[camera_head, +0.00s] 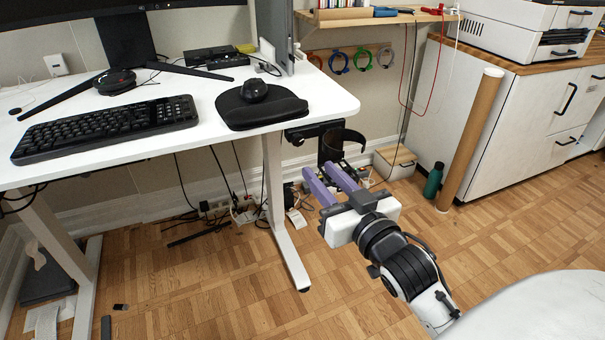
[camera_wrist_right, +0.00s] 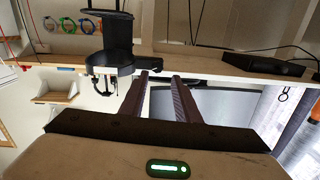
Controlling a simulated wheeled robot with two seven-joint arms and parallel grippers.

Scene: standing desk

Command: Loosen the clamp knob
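A black clamp-on cup holder (camera_head: 343,143) sits by the right front corner of the white desk, its open ring sticking out past the edge. Its dark clamp part (camera_head: 303,132) is under the desktop. In the right wrist view, a black holder (camera_wrist_right: 118,38) with a round dark part below it shows left of the fingers. I cannot clearly make out the clamp knob. My right gripper (camera_head: 321,168) has two purple fingers apart, with nothing between them, below and in front of the holder. The wrist view shows the same empty gap between the fingers (camera_wrist_right: 160,76). My left gripper is not in view.
The desk (camera_head: 170,75) carries a keyboard (camera_head: 105,125), a mouse on a black pad (camera_head: 255,105) and a monitor stand. A desk leg (camera_head: 280,215) stands left of my right gripper. A cardboard tube (camera_head: 470,140) and green bottle (camera_head: 433,180) stand right. Cables lie underneath.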

